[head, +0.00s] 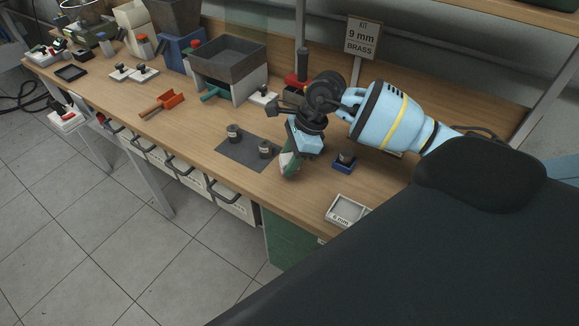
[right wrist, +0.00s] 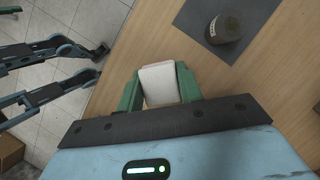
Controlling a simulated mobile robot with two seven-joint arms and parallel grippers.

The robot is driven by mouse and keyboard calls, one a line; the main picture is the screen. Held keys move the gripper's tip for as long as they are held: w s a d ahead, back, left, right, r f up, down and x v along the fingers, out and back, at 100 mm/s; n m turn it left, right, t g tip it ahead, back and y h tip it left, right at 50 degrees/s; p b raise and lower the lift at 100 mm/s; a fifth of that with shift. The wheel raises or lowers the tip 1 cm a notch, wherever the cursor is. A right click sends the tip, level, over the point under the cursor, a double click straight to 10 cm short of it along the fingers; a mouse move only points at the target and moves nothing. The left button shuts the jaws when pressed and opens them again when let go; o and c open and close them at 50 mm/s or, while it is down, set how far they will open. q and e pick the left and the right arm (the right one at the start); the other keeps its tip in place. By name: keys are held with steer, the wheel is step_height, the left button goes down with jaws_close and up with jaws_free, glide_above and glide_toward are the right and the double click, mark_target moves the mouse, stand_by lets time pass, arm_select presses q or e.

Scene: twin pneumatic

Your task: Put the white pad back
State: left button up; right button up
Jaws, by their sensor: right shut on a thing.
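My right gripper (head: 289,170) is shut on the white pad (right wrist: 160,84). In the right wrist view the pad sits between the two green fingers of this gripper (right wrist: 159,90). In the head view only a small pale part of the pad shows at the fingers, beside the right edge of the dark grey mat (head: 238,155), near the bench's front edge. I cannot tell whether the pad touches the bench.
A blue holder (head: 344,165) with a dark cylinder and a labelled tray (head: 347,209) are to the right. A red scoop (head: 163,103) lies left. Bare wood surrounds the mat.

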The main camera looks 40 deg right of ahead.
steer(key=shift+s+f, duration=0.1)
steer(key=shift+f, duration=1.3)
steer(key=shift+f, duration=0.1)
steer(key=shift+f, duration=0.15)
steer(key=o, duration=1)
steer(key=shift+o, duration=0.2)
steer(key=shift+r, duration=0.5)
steer(key=v, duration=1.1)
steer(key=shift+r, duration=0.25)
steer(key=shift+d, duration=0.15)
